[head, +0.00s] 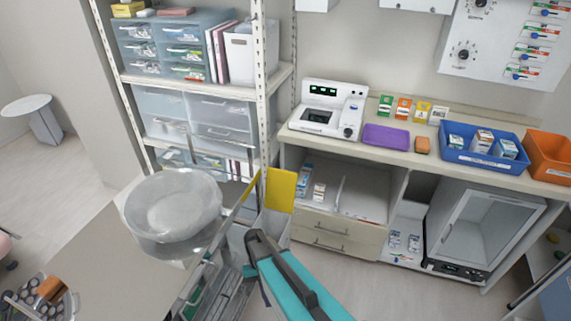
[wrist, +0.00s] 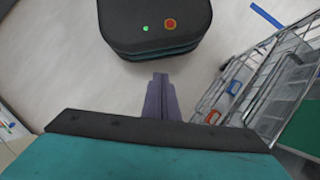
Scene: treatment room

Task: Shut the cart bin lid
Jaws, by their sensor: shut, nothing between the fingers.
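The yellow lid (head: 281,190) in the head view stands raised and open, close to upright. The pale grey cart bin (head: 275,225) is below it, partly hidden behind my arm. The cart's metal frame (head: 207,278) is left of the bin. My gripper (wrist: 160,80) shows in the wrist view with its fingers together, shut and empty, over the floor. The wire side of the cart (wrist: 245,90) is to its right, apart from the fingers. I cannot make out the fingers in the head view, and I cannot see the lid in the wrist view.
A counter (head: 385,150) with a white device (head: 328,108) and a blue tray (head: 484,148) stands behind to the right. A shelf rack (head: 262,70) is behind the bin. A clear bowl (head: 172,205) is at the left. Open floor (head: 385,290) lies right of my arm.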

